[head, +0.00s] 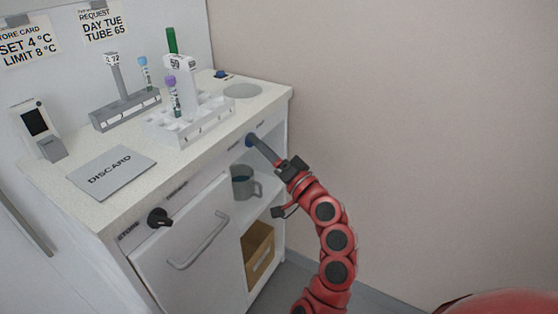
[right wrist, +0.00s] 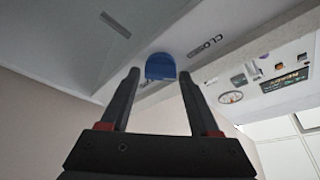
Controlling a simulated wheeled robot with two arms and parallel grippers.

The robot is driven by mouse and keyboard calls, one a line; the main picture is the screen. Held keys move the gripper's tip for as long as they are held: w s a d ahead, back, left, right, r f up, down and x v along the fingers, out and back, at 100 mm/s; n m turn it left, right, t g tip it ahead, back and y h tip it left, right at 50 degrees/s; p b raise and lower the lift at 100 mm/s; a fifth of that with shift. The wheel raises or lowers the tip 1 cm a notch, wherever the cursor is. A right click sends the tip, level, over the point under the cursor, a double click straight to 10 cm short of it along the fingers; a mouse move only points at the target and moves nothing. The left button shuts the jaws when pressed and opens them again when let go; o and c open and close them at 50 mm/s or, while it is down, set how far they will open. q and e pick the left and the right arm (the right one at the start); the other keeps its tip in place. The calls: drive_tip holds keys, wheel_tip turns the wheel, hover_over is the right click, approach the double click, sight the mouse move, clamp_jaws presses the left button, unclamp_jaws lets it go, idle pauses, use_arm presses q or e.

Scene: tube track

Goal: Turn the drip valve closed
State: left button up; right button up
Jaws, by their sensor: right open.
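The drip valve's blue knob (head: 249,140) sits on the front edge of the counter, right of the cabinet door. It shows larger in the right wrist view (right wrist: 160,67), beside a label that starts "CLO". My right gripper (head: 256,145) reaches up to the knob from the right. In the right wrist view its fingers (right wrist: 158,78) are open, with the knob just beyond and between the tips. I cannot tell whether they touch it. My left gripper is not in view.
A grey mug (head: 243,184) stands on the open shelf below the knob, above a brown box (head: 259,252). A white rack (head: 187,125) with tubes, a grey rack (head: 125,108) and a discard mat (head: 112,172) are on the counter. The wall (head: 420,130) bounds the right side.

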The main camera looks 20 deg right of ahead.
drive_tip(key=p+v, duration=0.2)
drive_tip(key=v, duration=1.5)
drive_tip(key=shift+p, duration=0.35)
drive_tip(key=shift+w+f, duration=0.1)
